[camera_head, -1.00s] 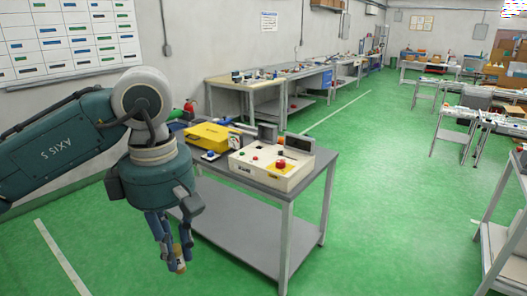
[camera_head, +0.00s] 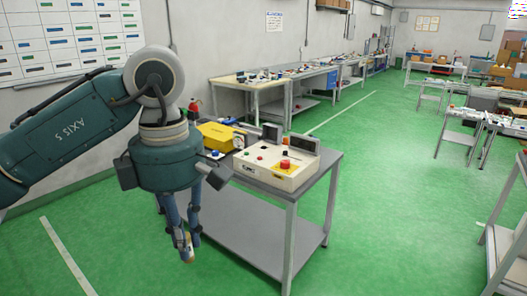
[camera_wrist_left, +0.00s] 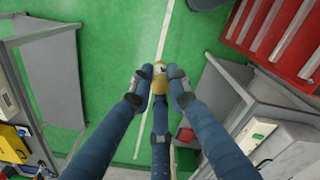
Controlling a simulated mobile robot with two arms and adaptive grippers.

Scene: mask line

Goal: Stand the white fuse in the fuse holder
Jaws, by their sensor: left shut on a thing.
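My left gripper (camera_head: 187,240) hangs in front of the near workbench (camera_head: 265,180), fingers pointing down. Its fingers are shut on a small fuse (camera_head: 188,256), whose pale body and tan end show at the fingertips. In the left wrist view the gripper (camera_wrist_left: 158,84) pinches the fuse (camera_wrist_left: 159,72) over the green floor, clear of any surface. I cannot make out the fuse holder in either view. My right gripper is not in view.
On the near workbench stand a cream control box (camera_head: 275,168) with a red button and a yellow case (camera_head: 216,134), partly behind my arm. The left wrist view shows a red cabinet (camera_wrist_left: 285,35) at upper right. Open green floor (camera_head: 400,200) lies right of the workbench.

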